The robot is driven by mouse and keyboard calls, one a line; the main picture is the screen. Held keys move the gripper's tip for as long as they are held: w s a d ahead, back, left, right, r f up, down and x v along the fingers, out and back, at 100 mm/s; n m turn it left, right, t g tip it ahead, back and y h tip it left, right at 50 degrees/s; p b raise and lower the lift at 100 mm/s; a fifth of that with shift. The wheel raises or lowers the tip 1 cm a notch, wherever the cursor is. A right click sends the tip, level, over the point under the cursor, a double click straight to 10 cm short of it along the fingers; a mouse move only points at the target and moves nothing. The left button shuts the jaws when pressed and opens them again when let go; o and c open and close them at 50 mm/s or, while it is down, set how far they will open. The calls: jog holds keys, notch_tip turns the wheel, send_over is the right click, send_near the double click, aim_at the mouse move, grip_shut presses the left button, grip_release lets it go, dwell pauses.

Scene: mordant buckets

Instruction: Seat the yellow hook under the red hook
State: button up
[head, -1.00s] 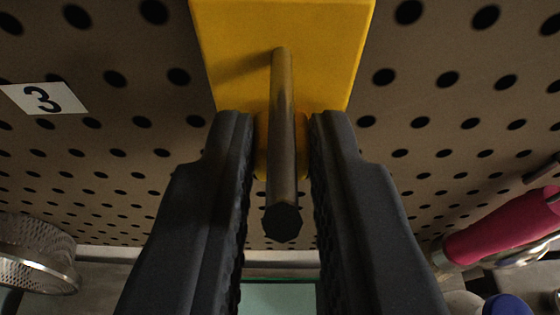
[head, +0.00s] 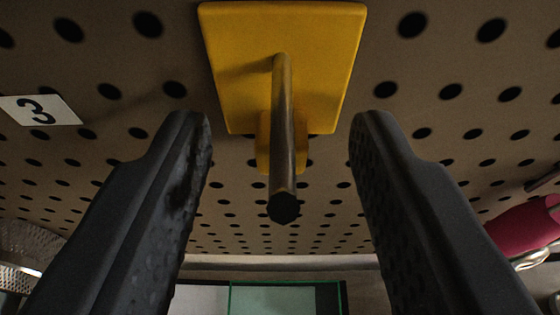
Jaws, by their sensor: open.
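The yellow hook (head: 240,90) is a yellow plate with a dark metal peg that sticks out toward me, in the upper middle of the head view. Its plate lies against the pegboard; whether it is fully seated I cannot tell. My gripper (head: 281,125) is open, with one black finger on each side of the peg and a clear gap on both sides. Nothing is between the fingers except the peg, which they do not touch. The red hook is not seen in this view.
The brown pegboard (head: 440,60) is full of holes. A white label with a 3 (head: 38,110) is at the left. A pink-handled thing (head: 525,225) is at the right, a metal mesh thing (head: 25,245) at the lower left. A green-edged tray (head: 285,298) is below.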

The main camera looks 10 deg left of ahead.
jog(key=b+v, duration=0.3)
jog(key=v, duration=1)
jog(key=shift+s, duration=0.15)
jog(key=s+d+r+m+h+b, duration=0.1)
jog(key=s+d+r+b, duration=0.2)
jog(key=d, duration=0.5)
jog(key=s+d+r+m+t+h+b, duration=0.1)
jog(key=s+d+r+b, duration=0.3)
jog(key=d, duration=0.4)
jog(key=s+d+r+h+b, duration=0.1)
jog(key=s+d+r+b, duration=0.2)
jog(key=d, duration=0.5)
notch_tip(320, 180, up, 2)
jog(key=shift+s+r+m, duration=0.2)
jog(key=shift+s+m, duration=0.2)
jog(key=shift+s, duration=0.2)
